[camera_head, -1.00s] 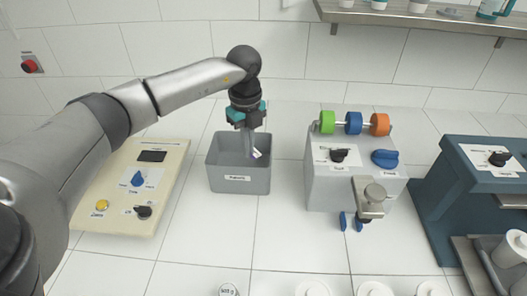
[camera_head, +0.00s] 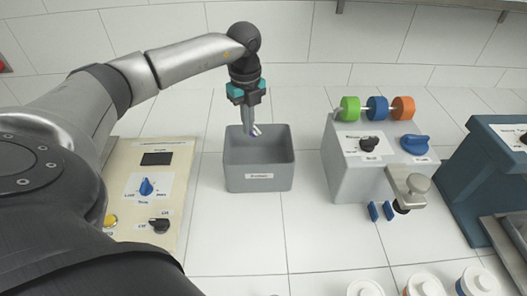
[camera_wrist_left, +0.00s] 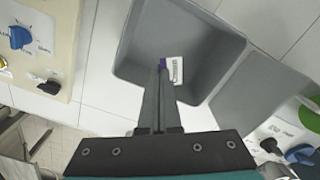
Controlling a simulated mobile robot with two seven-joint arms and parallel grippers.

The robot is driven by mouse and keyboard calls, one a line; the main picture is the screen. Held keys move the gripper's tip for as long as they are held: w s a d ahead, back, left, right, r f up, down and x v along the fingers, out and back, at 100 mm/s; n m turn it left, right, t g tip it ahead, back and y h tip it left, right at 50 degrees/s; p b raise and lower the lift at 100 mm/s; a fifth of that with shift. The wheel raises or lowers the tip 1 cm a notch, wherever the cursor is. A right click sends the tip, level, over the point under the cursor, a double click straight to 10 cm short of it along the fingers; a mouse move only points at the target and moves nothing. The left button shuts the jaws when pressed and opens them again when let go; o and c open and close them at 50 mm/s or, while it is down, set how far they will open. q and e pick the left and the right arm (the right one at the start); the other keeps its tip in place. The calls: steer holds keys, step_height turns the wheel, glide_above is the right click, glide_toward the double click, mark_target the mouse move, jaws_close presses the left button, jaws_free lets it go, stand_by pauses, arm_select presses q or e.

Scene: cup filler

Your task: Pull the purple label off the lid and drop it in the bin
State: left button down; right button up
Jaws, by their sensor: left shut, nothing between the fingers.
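The grey bin (camera_head: 258,180) stands on the tiled counter in the middle of the head view. My left gripper (camera_head: 250,126) points down over its back part, with the fingertips near rim height. Its fingers are shut. My right gripper is out of view.
A beige control panel (camera_head: 135,205) lies left of the bin. A grey machine (camera_head: 350,175) with green, blue and orange rollers stands to the right. A dark blue unit (camera_head: 470,195) is farther right. White lids (camera_head: 425,284) line the front edge.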

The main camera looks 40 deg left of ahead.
arm_select(q)
steer(key=shift+f+b, duration=1.7)
steer(key=shift+f, duration=0.45)
steer(key=c, duration=1.5)
jaws_free()
steer(key=shift+c, duration=0.2)
steer(key=o, duration=0.5)
step_height(320, 180, up, 15)
steer(key=p, duration=0.1)
steer(key=shift+r, duration=0.2)
